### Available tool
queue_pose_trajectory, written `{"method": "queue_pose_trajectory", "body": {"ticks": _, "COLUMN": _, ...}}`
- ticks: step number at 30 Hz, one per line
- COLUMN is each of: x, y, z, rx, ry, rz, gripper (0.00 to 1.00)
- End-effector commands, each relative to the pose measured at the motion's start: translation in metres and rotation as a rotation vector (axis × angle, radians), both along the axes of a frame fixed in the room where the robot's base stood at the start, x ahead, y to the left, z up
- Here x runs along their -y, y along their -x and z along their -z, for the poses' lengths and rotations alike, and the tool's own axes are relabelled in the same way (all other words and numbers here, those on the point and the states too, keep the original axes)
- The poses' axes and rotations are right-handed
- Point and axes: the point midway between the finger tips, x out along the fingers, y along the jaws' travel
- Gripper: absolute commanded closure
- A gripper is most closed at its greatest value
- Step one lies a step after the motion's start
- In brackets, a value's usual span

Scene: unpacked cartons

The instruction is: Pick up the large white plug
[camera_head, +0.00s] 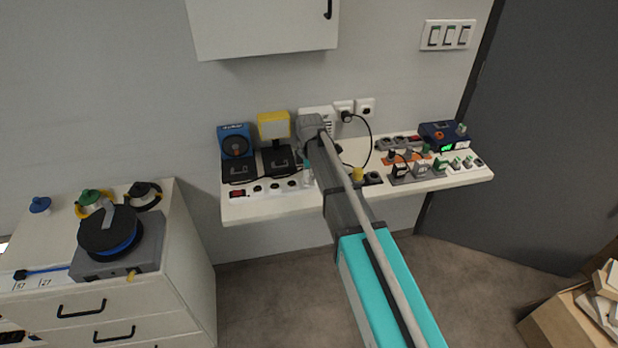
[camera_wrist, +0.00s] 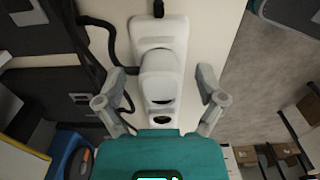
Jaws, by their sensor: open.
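My gripper (camera_wrist: 160,88) is open, one grey finger to the left of the plug and one to the right, with gaps on both sides. The teal gripper body covers the bottom of this view and may hide the plug's near end. In the head view, my arm reaches over the wall table (camera_head: 250,212); I cannot make out the plug or my fingers there.
Black cases (camera_head: 238,169) and power strips stand left of my arm; sockets, plugs and a blue device (camera_head: 443,135) stand right. In the wrist view, a dark cable (camera_wrist: 112,48) runs close left of the plug. Floor (camera_wrist: 258,85) shows beyond the table edge. A drawer cabinet (camera_head: 190,240) stands left.

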Motion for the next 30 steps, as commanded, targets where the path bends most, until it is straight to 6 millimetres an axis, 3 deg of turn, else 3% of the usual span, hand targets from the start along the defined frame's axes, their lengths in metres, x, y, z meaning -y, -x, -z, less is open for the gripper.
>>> {"method": "queue_pose_trajectory", "body": {"ticks": 4, "x": 0.0000, "y": 0.0000, "z": 0.0000, "rx": 0.000, "ry": 0.000, "rz": 0.000, "gripper": 0.11}}
{"method": "queue_pose_trajectory", "body": {"ticks": 18, "x": 0.0000, "y": 0.0000, "z": 0.0001, "rx": 0.000, "ry": 0.000, "rz": 0.000, "gripper": 0.99}}
{"method": "queue_pose_trajectory", "body": {"ticks": 30, "x": 0.0000, "y": 0.0001, "z": -0.0014, "rx": 0.000, "ry": 0.000, "rz": 0.000, "gripper": 1.00}}
